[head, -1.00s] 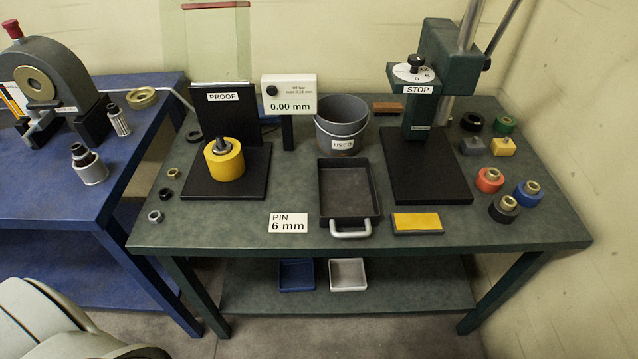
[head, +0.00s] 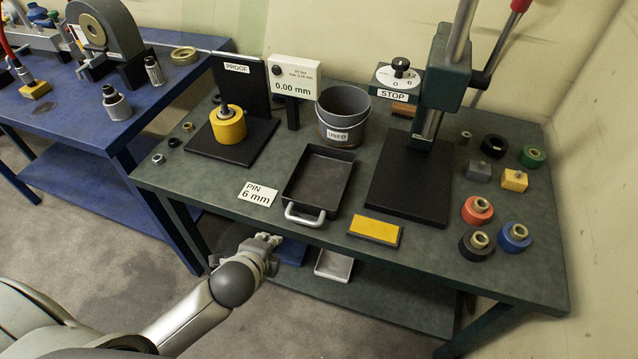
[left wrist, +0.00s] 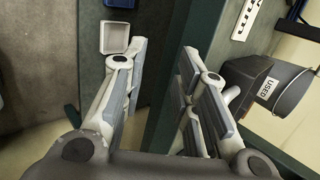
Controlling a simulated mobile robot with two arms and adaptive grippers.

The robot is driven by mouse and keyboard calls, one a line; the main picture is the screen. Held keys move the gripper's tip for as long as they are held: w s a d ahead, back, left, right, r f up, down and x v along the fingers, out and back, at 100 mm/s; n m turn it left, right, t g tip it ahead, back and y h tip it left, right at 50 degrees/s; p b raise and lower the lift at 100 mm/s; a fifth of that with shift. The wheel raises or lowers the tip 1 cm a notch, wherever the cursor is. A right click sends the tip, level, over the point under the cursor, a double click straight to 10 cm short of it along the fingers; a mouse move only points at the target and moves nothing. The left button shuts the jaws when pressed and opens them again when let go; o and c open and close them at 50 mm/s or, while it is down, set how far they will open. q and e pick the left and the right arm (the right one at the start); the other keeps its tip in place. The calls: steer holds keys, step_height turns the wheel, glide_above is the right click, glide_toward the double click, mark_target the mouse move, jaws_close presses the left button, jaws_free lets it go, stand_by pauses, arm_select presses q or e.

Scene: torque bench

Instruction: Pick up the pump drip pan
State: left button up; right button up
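A dark rectangular pan (head: 318,183) with a silver handle at its front lies on the green bench; it carries no label, and it looks like the drip pan. My left gripper (head: 266,241) is low in front of the bench's front edge, below and left of the pan's handle, touching nothing that I can make out. In the left wrist view my left gripper (left wrist: 163,50) has its two fingers spread with nothing held between them. The pan (left wrist: 240,78) shows there partly, behind the right finger. My right gripper is not in view.
A grey bucket marked USED (head: 343,118) stands just behind the pan. A yellow-topped block (head: 374,230) lies to its right and a PIN 6 mm card (head: 258,193) to its left. Blue (head: 291,251) and white (head: 333,265) trays are on the lower shelf.

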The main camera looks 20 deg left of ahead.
arm_select(q)
steer(key=w+r+m+t, duration=0.1)
steer(key=w+r+m, duration=0.1)
steer(key=m, duration=0.2)
steer(key=w+r+m+t, duration=0.2)
steer(key=r+m, duration=0.1)
steer(key=m, duration=0.2)
steer(key=w+r+m+t+h, duration=0.1)
steer(key=w+r+m, duration=0.2)
steer(key=m, duration=0.2)
steer(key=shift+w+a+r, duration=0.1)
steer(key=shift+a+r, duration=0.05)
steer(key=shift+a, duration=0.25)
steer(key=m, duration=0.1)
steer(key=w+m, duration=0.1)
steer(key=m+t, duration=0.1)
steer(key=m, duration=0.1)
steer(key=shift+w+a+r, duration=0.15)
steer(key=shift+w+r, duration=0.1)
steer(key=shift+r, duration=0.15)
steer(key=x, duration=0.5)
steer(key=shift+w, duration=0.5)
steer(key=shift+p+x, duration=0.4)
steer(key=shift+x, duration=2)
steer(key=shift+d, duration=0.25)
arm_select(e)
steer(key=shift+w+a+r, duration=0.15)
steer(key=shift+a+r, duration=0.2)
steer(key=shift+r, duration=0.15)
